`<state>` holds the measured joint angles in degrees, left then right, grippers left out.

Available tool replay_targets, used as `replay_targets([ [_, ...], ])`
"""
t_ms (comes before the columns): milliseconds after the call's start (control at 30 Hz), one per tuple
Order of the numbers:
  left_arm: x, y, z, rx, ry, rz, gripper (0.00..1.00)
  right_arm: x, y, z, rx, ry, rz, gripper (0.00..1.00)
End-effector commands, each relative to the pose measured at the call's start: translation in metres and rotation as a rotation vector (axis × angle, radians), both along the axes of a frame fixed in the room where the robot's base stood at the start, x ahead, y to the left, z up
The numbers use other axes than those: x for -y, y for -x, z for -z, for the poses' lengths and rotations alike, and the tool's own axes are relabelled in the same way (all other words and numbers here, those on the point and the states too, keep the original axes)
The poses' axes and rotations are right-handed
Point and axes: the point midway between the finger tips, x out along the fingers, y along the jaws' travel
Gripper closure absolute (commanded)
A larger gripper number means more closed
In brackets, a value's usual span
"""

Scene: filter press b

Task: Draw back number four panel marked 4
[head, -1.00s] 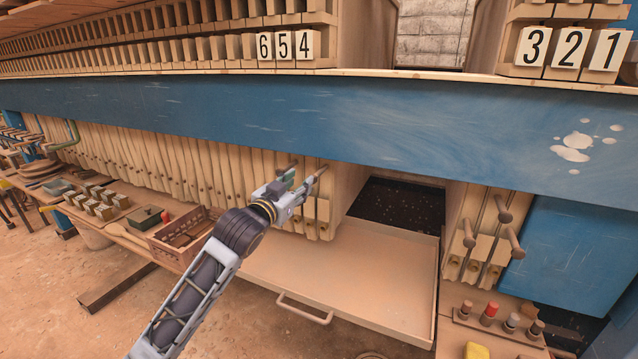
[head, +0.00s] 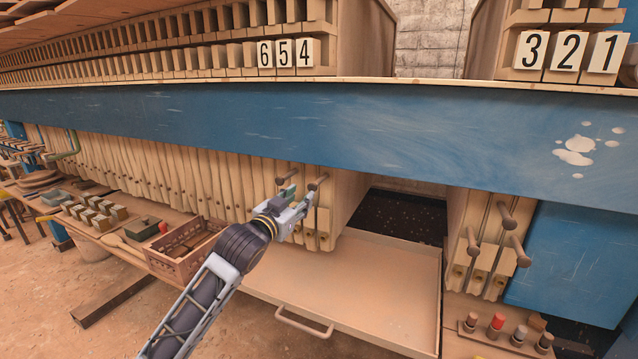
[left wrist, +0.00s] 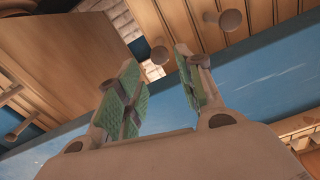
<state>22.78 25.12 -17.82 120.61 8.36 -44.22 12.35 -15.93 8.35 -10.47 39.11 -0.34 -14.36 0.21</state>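The number 4 plate (head: 304,53) is the rightmost of the 6-5-4 plates above the blue beam. Below the beam, the panel nearest the gap, lined up under the 4, has a round peg handle (head: 318,182); its front (head: 325,222) is partly seen. My left gripper (head: 298,194) is just below and left of that handle, fingers apart and empty. In the left wrist view the open green-padded fingers (left wrist: 157,58) have a peg knob (left wrist: 160,55) beyond and between their tips, seemingly not gripped. My right gripper is out of view.
A neighbouring peg handle (head: 285,180) is close by on the left. A tan drip tray (head: 350,275) with a front handle lies below the gap. The three right panels (head: 488,255) have pegs too. A crate (head: 185,250) stands on the left shelf.

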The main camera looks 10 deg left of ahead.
Motion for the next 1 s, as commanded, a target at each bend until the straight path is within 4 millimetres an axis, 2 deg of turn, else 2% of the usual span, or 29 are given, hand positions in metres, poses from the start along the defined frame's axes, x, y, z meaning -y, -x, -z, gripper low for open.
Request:
replay_targets([
  [167,0.003,-0.012,-0.001,0.001,0.001,0.000,0.63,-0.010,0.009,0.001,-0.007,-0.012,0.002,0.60],
  [533,0.012,-0.044,-0.001,0.000,0.000,0.000,0.63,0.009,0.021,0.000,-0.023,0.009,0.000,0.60],
  [733,0.016,-0.061,-0.001,0.001,0.000,0.000,0.63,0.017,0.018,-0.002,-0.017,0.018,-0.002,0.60],
  [1000,0.023,-0.083,-0.001,0.001,-0.001,0.000,0.63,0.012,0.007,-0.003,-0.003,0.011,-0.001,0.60],
])
